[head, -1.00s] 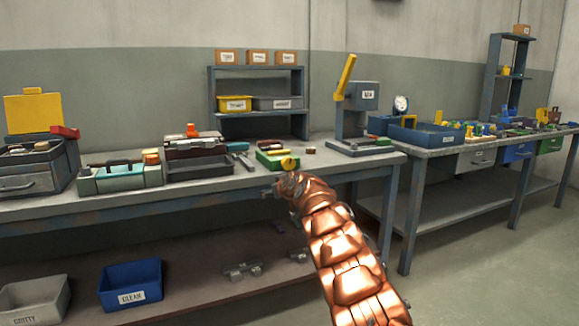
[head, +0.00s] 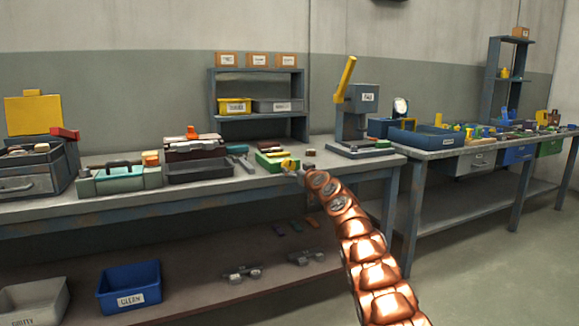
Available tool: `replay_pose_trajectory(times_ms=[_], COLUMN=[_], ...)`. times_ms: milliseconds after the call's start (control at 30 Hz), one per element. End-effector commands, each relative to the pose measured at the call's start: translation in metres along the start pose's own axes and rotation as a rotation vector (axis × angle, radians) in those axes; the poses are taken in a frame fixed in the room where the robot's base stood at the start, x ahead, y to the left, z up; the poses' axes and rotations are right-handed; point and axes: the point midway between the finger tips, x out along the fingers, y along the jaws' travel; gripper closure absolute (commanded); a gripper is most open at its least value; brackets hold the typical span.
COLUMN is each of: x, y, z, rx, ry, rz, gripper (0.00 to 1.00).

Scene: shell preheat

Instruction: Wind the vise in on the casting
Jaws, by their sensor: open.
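The vise looks to be the small green block (head: 270,161) with a yellow knob (head: 288,164) at its right end, near the front edge of the near bench. I cannot make out a casting in it for certain; a small reddish piece lies at its far side. My gripper (head: 298,172) is open, small in the picture, close to the right of the yellow knob. I cannot tell whether it touches the knob. My copper arm reaches up from the lower right and hides part of the bench edge.
A grey press with a yellow lever (head: 346,78) stands right of the vise. A dark tray (head: 200,170) and a teal toolbox (head: 120,179) are to the left. A shelf rack (head: 258,117) stands behind. A small brown block (head: 310,152) lies nearby.

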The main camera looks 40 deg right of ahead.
Motion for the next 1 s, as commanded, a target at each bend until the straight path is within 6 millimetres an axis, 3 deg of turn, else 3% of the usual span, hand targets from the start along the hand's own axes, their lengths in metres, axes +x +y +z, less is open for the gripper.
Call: replay_pose_trajectory(times_ms=[1000], x=[0.046], y=[-0.002], z=[-0.004], rx=[0.003], ry=[0.004], rz=[-0.002], gripper=[0.19])
